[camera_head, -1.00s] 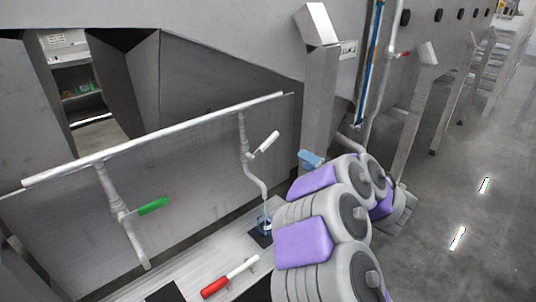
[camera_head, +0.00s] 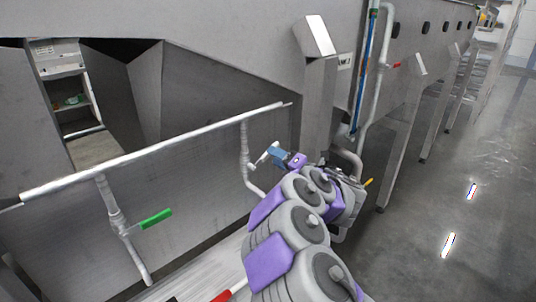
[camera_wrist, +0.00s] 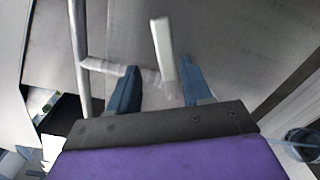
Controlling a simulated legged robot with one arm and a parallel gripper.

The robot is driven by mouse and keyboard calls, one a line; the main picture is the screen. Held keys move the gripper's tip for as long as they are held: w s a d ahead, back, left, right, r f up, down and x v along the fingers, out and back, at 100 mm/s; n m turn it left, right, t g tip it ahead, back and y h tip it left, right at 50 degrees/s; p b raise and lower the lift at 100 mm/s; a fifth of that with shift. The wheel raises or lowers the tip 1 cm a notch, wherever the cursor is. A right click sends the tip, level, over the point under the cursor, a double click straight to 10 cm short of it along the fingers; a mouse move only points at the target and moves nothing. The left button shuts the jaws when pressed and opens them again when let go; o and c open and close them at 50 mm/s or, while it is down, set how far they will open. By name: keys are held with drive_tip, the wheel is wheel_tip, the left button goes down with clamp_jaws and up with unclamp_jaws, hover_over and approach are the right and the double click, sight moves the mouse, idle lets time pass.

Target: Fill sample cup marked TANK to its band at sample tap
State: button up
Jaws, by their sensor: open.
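My gripper (camera_head: 276,155) is open beside the white-handled tap on the right of the pipe rail. In the wrist view my gripper (camera_wrist: 160,88) has its blue fingers apart, with the white tap handle (camera_wrist: 163,50) rising between them and slightly beyond; I cannot tell whether they touch. The white handle also shows in the head view (camera_head: 264,156). The sample cup (camera_wrist: 303,139), clear with a bluish rim, is at the wrist view's right edge. In the head view my arm hides it. Its marking, band and fill level cannot be read.
A green-handled tap (camera_head: 155,218) hangs from the white pipe rail (camera_head: 150,152) at left. The steel tank wall (camera_head: 215,90) stands behind. Open floor (camera_head: 440,210) lies to the right.

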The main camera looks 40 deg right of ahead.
drive_tip(key=w, duration=0.1)
drive_tip(key=w+d, duration=0.1)
drive_tip(key=w, duration=0.1)
drive_tip(key=w+d, duration=0.1)
drive_tip(key=shift+w+f, duration=0.25)
drive_tip(key=shift+w+d+b, duration=0.2)
drive_tip(key=shift+b, duration=0.1)
drive_tip(key=shift+a+r, duration=0.2)
drive_tip(key=shift+a, duration=0.9)
drive_tip(key=shift+c, duration=0.2)
drive_tip(key=shift+w, duration=0.1)
drive_tip(key=shift+c, duration=1.4)
drive_tip(key=shift+d+f, duration=0.15)
drive_tip(key=shift+d, duration=0.55)
drive_tip(key=c, duration=0.4)
clamp_jaws()
drive_tip(key=shift+a, duration=0.2)
